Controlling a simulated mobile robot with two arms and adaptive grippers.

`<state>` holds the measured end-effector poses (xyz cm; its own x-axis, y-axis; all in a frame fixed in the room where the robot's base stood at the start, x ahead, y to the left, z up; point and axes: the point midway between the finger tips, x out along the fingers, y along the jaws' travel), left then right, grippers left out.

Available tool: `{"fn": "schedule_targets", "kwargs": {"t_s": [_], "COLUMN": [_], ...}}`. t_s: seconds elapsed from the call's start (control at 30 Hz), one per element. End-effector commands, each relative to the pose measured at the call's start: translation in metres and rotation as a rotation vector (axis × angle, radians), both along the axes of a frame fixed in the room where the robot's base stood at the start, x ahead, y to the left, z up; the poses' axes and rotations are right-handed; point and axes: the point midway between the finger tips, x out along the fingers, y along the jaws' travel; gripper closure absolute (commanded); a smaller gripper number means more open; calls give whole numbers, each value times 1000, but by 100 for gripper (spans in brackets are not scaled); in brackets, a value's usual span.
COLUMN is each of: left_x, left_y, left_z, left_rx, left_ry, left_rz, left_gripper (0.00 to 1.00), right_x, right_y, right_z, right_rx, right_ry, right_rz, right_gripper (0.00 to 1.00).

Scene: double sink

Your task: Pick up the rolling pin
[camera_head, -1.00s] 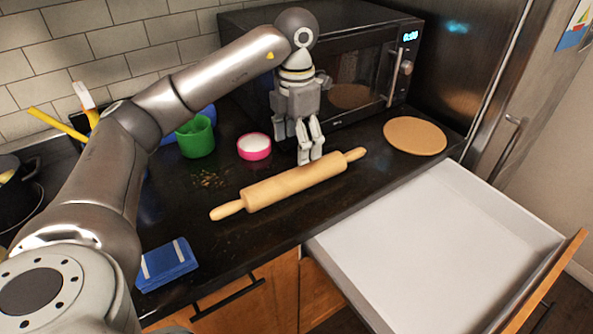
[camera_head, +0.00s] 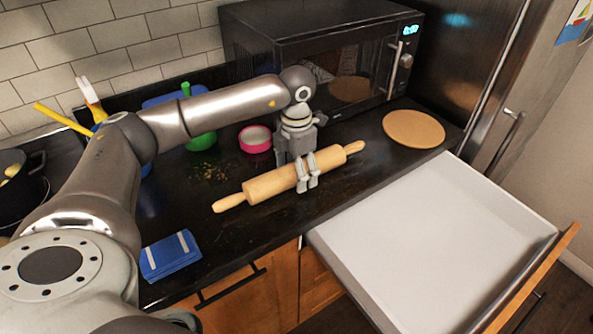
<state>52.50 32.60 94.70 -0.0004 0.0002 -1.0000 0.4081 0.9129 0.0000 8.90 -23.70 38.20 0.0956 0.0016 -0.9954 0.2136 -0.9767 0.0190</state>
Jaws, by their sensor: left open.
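The wooden rolling pin (camera_head: 262,187) lies on the black countertop, slanting up from lower left to upper right. My left gripper (camera_head: 308,186) points down over the pin, right of the middle of its roller. Its fingers are open and overlap the front side of the roller in the picture. I cannot tell whether they touch it. The pin's two handles show on either side. My right gripper is not in view.
An open white drawer (camera_head: 430,240) juts out below the counter at the right. A microwave (camera_head: 330,60), a pink bowl (camera_head: 255,139) and a green container (camera_head: 201,141) stand behind the pin. A round wooden board (camera_head: 413,128) lies right; a folded blue cloth (camera_head: 171,256) lies front left.

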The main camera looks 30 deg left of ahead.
Motion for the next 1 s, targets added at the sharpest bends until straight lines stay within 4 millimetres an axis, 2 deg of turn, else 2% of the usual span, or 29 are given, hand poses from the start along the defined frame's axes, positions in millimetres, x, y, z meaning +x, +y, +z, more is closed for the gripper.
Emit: {"fn": "schedule_targets", "kwargs": {"t_s": [0.1, 0.6, 1.0], "left_x": [0, 0, 2], "left_y": [0, 0, 0], "left_z": [0, 1, 8], "left_rx": [0, 0, -2], "left_ry": [0, 0, -5], "left_rz": [0, 0, 0], "left_gripper": [28, 92, 94], "right_x": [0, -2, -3], "right_y": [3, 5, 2], "right_z": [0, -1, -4], "right_rx": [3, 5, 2], "right_ry": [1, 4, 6], "right_rz": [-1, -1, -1], "right_gripper": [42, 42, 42]}}
